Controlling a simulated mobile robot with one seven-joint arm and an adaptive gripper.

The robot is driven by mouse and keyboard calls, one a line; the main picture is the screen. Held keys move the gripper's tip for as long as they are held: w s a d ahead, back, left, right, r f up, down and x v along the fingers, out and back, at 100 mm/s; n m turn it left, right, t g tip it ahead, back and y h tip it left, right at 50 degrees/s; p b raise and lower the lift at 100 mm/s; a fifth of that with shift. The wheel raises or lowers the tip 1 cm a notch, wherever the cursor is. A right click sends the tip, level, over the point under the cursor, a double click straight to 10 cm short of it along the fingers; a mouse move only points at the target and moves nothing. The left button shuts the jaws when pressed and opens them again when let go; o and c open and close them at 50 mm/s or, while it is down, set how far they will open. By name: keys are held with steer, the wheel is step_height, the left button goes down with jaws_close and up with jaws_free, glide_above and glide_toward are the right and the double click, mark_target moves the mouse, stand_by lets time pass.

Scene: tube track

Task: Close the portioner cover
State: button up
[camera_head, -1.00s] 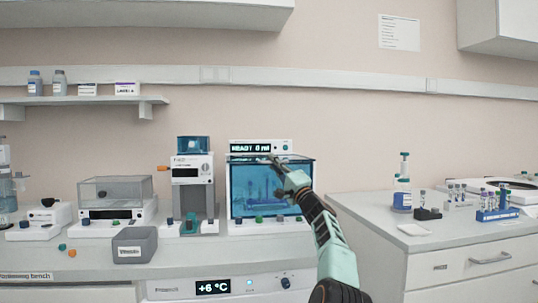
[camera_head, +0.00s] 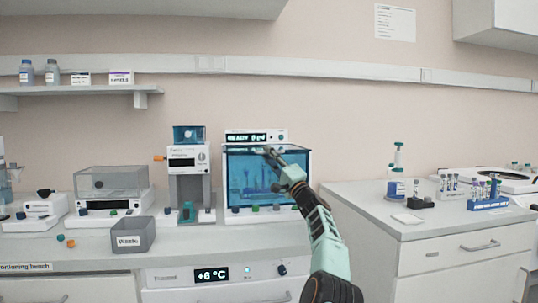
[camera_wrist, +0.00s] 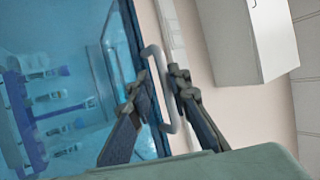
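The portioner (camera_head: 267,215) is a white bench machine with a lit display reading ready. Its see-through blue cover (camera_head: 245,185) spans the front and also fills the left of the wrist view (camera_wrist: 85,45). I cannot tell if it is fully down. A pale loop handle (camera_wrist: 157,68) stands at the cover's edge in the wrist view. My gripper (camera_head: 270,153) is at the cover's upper front edge. In the wrist view its two fingers (camera_wrist: 160,82) lie on either side of the handle with some gap; firm contact is not visible. Inside the machine, blue racked parts show through.
Left of the portioner stands a taller white machine (camera_head: 188,162), with a grey bin (camera_head: 132,236) in front. A clear-lidded device (camera_head: 110,185) is further left. The right counter (camera_head: 370,205) holds a bottle and tube racks. A wall cabinet (camera_wrist: 250,38) shows in the wrist view.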

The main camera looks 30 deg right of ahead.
steer(key=shift+d, duration=0.1)
steer(key=shift+s+d, duration=0.1)
steer(key=shift+s, duration=0.05)
steer(key=shift+s+d+f, duration=0.15)
steer(key=shift+s, duration=0.15)
steer(key=v, duration=1.1)
steer(key=shift+a, duration=0.3)
stand_by(0.4)
